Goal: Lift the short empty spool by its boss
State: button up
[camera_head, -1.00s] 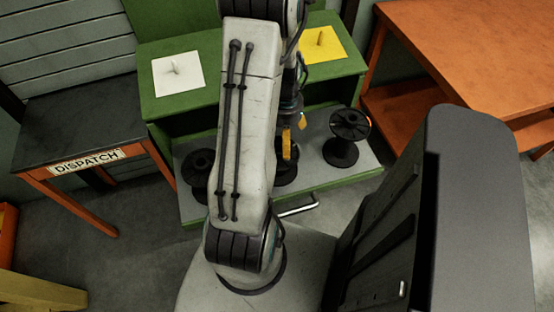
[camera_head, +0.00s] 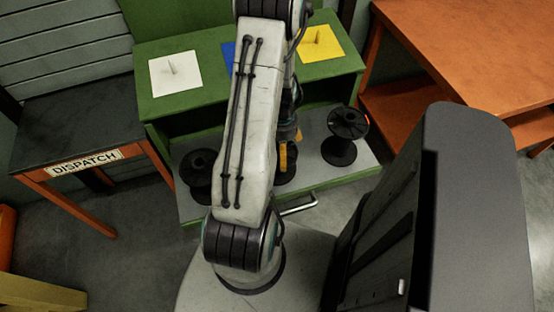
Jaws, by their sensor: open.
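Several dark spools stand on the grey pull-out shelf (camera_head: 315,178) of the green bench. The left spool (camera_head: 197,165) is partly covered by my arm. The middle spool (camera_head: 287,174) is mostly hidden behind my arm and gripper. The right spool (camera_head: 347,124) stands clear and upright, and no wound cable shows on it. I cannot tell which one is the short one. My gripper (camera_head: 289,148), with orange fingers, is open and points down over the middle spool. Whether it surrounds or touches that spool's boss is hidden.
The green bench top (camera_head: 209,105) carries a white plate (camera_head: 176,74), a yellow plate (camera_head: 322,43) with a peg, and a blue plate (camera_head: 228,55) partly behind my arm. The dispatch table (camera_head: 70,118) stands left, an orange workbench (camera_head: 450,45) right.

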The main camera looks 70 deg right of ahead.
jog(key=shift+c, duration=0.5)
jog(key=c, duration=1.6)
